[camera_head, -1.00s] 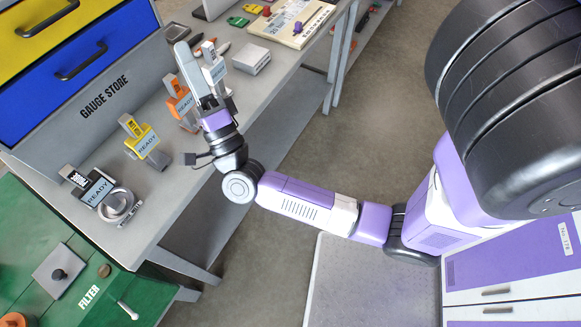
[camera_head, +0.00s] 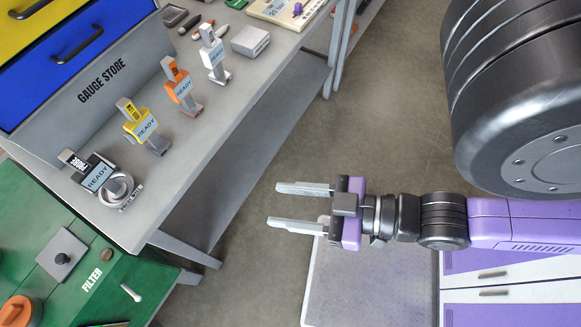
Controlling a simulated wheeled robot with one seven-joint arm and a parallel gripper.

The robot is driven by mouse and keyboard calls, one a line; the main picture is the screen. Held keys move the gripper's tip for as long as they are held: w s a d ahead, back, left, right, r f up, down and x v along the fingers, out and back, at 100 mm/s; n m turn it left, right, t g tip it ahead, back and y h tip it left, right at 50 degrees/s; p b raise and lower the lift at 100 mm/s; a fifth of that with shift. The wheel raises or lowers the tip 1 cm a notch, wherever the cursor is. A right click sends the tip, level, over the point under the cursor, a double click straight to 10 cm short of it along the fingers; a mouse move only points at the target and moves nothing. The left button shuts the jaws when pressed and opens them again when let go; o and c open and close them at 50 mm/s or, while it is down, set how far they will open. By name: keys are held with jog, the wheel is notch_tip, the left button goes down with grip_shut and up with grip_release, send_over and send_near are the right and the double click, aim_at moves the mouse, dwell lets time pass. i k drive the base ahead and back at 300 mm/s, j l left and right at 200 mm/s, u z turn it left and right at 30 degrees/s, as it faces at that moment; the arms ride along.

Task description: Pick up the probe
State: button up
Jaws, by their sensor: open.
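The grey bench (camera_head: 165,207) has a bare front strip. A grey box (camera_head: 250,40) and small tools lie farther back. Blue and yellow drawers (camera_head: 85,60) stand behind the bench. A green cabinet (camera_head: 50,215) marked FILTER is at lower left. Open floor lies right of the bench.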

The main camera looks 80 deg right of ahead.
aim_at(93, 173)
jog(key=i+j+u, duration=0.15)
jog(key=j, duration=0.25)
jog(key=i+j+u, duration=0.3)
jog(key=i+j, duration=0.15)
jog(key=j, duration=0.25)
